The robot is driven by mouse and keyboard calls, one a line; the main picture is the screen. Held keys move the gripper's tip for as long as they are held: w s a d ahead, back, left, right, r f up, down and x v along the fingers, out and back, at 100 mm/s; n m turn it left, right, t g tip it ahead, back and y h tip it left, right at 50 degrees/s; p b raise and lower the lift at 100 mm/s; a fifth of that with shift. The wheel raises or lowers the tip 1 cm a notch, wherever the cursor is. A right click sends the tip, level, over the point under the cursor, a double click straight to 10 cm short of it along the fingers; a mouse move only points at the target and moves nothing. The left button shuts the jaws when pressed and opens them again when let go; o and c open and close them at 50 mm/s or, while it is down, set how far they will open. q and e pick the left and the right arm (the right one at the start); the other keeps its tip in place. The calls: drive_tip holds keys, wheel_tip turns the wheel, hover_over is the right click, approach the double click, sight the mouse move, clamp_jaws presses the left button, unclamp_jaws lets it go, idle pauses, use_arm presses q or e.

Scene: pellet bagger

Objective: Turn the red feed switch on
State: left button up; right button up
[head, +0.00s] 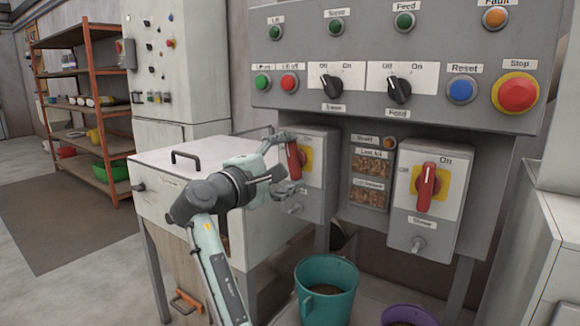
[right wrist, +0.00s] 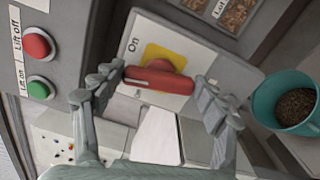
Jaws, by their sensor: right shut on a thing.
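A red rotary switch (head: 294,160) sits on a yellow plate on the left grey box, below the main panel. Its handle stands roughly upright in the head view. In the right wrist view the red handle (right wrist: 158,77) lies across between my fingers, with an "On" label beside it; the other label is partly covered. My right gripper (head: 291,162) is shut on this handle, one finger at each end, as the right wrist view (right wrist: 160,80) shows. The box's name label is hidden. A similar red switch (head: 426,188) stands upright on the right box. My left gripper is not in view.
The main panel (head: 330,55) above carries buttons and two black knobs, one marked "Feed" (head: 398,89). A teal bucket (head: 314,298) with dark pellets and a purple container (head: 408,315) stand below. A white-lidded hopper (head: 158,160) stands left. Shelves (head: 100,110) stand further back.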

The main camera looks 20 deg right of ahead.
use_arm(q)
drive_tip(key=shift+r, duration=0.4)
use_arm(e)
drive_tip(key=shift+f+m, duration=0.1)
drive_tip(key=shift+m, duration=0.4)
drive_tip(key=o, duration=1.2)
drive_tip(key=shift+c, duration=0.2)
drive_tip(key=v, duration=1.2)
